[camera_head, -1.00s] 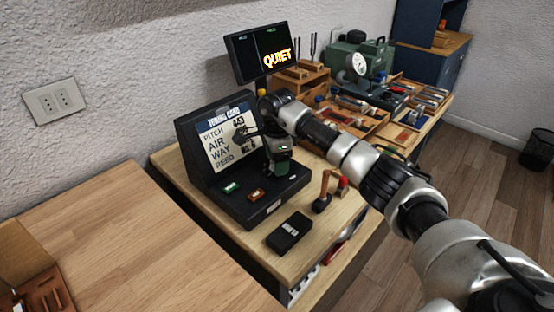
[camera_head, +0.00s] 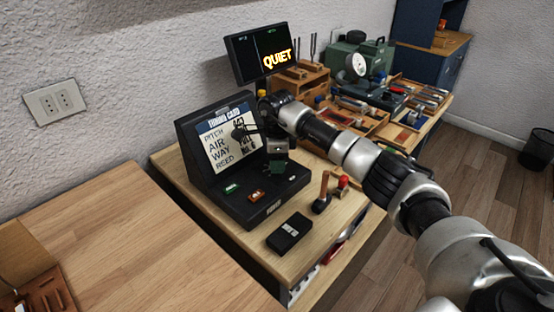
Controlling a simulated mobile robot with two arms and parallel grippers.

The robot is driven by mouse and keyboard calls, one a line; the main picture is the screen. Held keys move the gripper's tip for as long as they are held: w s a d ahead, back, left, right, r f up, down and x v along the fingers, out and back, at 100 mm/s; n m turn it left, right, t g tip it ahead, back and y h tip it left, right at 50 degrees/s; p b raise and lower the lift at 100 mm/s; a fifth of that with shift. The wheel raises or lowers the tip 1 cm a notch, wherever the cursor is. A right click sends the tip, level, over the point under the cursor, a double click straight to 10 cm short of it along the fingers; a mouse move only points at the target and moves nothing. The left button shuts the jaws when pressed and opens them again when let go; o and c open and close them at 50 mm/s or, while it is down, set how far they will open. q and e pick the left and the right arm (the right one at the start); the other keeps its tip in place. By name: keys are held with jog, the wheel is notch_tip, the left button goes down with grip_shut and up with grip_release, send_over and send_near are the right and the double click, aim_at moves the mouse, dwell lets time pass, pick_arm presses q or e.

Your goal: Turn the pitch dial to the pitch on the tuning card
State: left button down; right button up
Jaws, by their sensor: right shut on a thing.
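The tuning card (camera_head: 226,139) stands on the sloped back of a black console and reads PITCH, AIR, WAY and REED, with values at its right side. The pitch value looks like 443, but part of the card is covered by my right wrist. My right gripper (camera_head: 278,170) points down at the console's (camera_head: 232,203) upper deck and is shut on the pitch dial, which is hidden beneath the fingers. My left gripper is not in view.
A green switch (camera_head: 231,188) and an orange switch (camera_head: 256,195) sit on the console deck. A screen (camera_head: 262,55) behind reads QUIET. A black box (camera_head: 289,232) and a wooden-handled tool (camera_head: 323,192) stand in front. The left table (camera_head: 120,240) is largely bare.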

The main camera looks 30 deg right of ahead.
jog(key=m+p, duration=0.1)
jog(key=m, duration=0.4)
jog(key=shift+m, duration=0.3)
jog(key=m+p, duration=0.1)
jog(key=m, duration=0.4)
jog(key=shift+r, duration=0.1)
jog(key=m+p, duration=0.2)
jog(key=m, duration=0.3)
jog(key=shift+a+m, duration=0.1)
jog(key=shift+m, duration=0.3)
jog(key=shift+m+p, duration=0.65)
jog(key=shift+m, duration=1.55)
jog(key=o, duration=0.9)
notch_tip(320, 180, up, 11)
jog(key=shift+f+b, duration=0.15)
jog(key=shift+b, duration=0.6)
